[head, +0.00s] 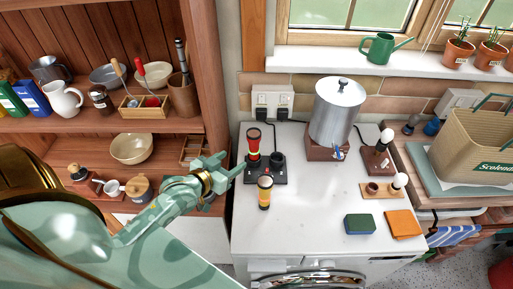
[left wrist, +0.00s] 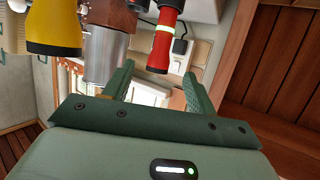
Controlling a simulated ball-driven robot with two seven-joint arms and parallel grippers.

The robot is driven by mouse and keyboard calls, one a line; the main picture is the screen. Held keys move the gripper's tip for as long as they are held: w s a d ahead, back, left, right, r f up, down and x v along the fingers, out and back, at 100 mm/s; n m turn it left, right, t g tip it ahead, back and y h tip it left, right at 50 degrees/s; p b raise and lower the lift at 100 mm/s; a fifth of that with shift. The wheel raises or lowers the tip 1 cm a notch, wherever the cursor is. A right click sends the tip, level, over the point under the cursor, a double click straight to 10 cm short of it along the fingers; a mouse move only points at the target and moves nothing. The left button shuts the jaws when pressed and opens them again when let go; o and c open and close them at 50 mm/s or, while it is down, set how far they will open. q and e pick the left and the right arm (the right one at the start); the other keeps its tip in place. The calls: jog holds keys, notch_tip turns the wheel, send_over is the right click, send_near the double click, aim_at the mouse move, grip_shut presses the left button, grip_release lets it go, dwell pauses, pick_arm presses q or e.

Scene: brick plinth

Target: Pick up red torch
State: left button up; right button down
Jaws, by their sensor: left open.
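The red torch (head: 253,141), with black parts and a pale yellow band, stands upright in a black stand (head: 279,178) on the white worktop. My left gripper (head: 231,165) is open and empty, just left of the torch and stand. In the left wrist view the red torch (left wrist: 162,48) shows beyond and between the spread fingers (left wrist: 158,80), apart from them. A yellow torch (head: 265,192) stands just in front of the stand; it also shows in the left wrist view (left wrist: 57,27). My right gripper is not in view.
A steel urn (head: 338,108) stands on the worktop behind right. A wooden shelf unit (head: 100,130) with crockery is on the left. The worktop (head: 310,215) is clear right of the yellow torch.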

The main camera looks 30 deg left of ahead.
aim_at(251, 147)
pick_arm(q)
jog(key=b+x, duration=0.1)
jog(key=x, duration=0.7)
jog(key=shift+f, duration=0.15)
jog(key=shift+w+f+b, duration=0.15)
jog(key=shift+w+b, duration=0.2)
jog(key=shift+w, duration=0.25)
jog(key=b+x, duration=0.1)
jog(key=x, duration=0.4)
jog(key=shift+a+f, duration=0.15)
jog(key=shift+s, duration=0.15)
jog(key=c, duration=1.2)
